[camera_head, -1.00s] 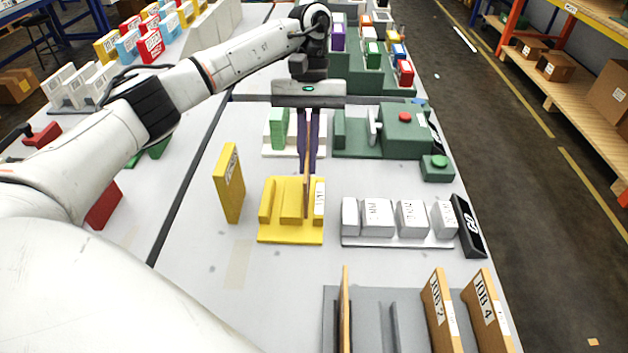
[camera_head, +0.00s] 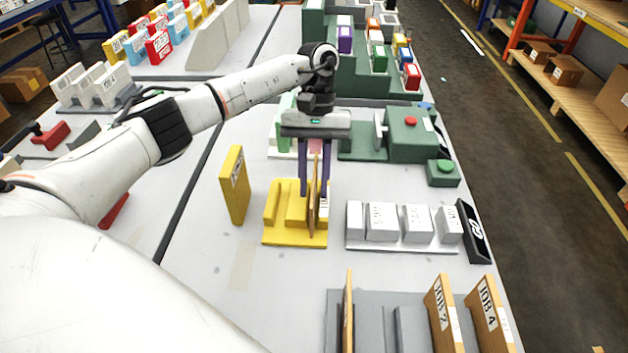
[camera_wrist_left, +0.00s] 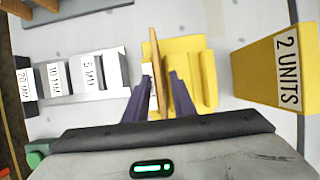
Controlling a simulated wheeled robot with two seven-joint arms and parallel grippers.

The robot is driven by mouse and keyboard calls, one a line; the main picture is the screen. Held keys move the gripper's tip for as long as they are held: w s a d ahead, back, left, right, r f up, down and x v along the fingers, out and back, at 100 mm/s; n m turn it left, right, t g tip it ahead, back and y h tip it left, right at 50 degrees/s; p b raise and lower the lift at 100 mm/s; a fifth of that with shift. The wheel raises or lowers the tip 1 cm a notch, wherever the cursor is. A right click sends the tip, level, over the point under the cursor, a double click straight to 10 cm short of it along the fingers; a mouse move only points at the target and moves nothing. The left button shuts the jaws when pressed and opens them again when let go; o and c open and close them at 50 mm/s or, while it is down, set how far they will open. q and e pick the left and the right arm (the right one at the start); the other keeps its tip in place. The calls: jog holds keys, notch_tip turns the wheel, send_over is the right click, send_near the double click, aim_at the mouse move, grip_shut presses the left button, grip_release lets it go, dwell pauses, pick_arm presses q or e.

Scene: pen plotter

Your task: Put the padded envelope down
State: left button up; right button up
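The padded envelope (camera_head: 313,208) is a thin tan panel standing on edge, nearly upright, at the right part of the yellow slotted stand (camera_head: 283,238). In the left wrist view the envelope (camera_wrist_left: 161,72) shows edge-on, slightly slanted, over the yellow stand (camera_wrist_left: 206,75). My left gripper (camera_head: 315,192) is open, pointing down, with one purple finger on each side of the envelope. In the left wrist view a gap shows between the fingers (camera_wrist_left: 158,98) and the envelope. The envelope's lower edge is hidden in the stand. My right gripper is out of view.
A yellow "2 UNITS" block (camera_head: 235,187) stands left of the stand. A green machine (camera_head: 409,133) is behind. A grey rack (camera_head: 374,300) with tan job boards is in front.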

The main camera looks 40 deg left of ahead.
pick_arm(q)
jog(key=v, duration=1.2)
jog(key=shift+r, duration=0.2)
